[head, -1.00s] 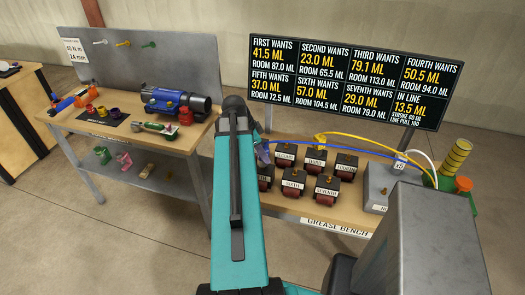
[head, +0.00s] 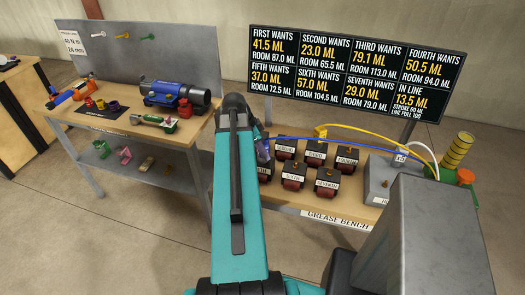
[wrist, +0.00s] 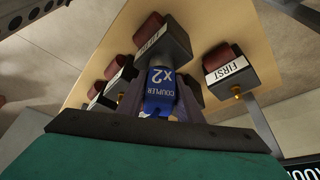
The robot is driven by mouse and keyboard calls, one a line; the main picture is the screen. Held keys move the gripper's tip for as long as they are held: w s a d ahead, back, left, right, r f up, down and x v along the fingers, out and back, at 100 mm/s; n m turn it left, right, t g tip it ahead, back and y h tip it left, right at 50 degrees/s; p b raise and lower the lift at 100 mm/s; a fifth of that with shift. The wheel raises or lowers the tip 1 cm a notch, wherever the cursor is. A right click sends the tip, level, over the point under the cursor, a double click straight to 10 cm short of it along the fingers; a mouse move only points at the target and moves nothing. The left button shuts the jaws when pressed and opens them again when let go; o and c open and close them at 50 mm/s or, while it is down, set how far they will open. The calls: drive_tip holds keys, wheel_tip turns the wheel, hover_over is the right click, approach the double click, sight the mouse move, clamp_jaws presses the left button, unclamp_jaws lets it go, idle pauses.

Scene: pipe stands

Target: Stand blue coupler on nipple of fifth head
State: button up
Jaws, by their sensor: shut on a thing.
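My gripper (wrist: 160,106) is shut on the blue coupler (wrist: 161,80), which is marked "COUPLER x2" in the wrist view. The coupler lies directly in front of a dark head with a white label that appears to read FIFTH (wrist: 152,36). That head's nipple is hidden behind the coupler, so I cannot tell whether they touch. In the head view my arm covers most of the gripper, and only a blue-grey part of the gripper and coupler (head: 262,150) shows at the left end of the heads. A blue hose (head: 340,144) runs towards it.
The head labelled FIRST (wrist: 228,72) stands beside it with a brass nipple. Other heads, such as SEVENTH (head: 327,182), crowd the grease bench (head: 345,215). A yellow hose (head: 350,131) arches above them. A grey box (head: 380,180) and the sign board (head: 355,75) are nearby.

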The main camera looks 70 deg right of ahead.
drive_tip(key=o, duration=1.1)
drive_tip(key=shift+r, duration=0.1)
drive_tip(key=shift+b+v, duration=1.65)
drive_tip(key=shift+v, duration=5.2)
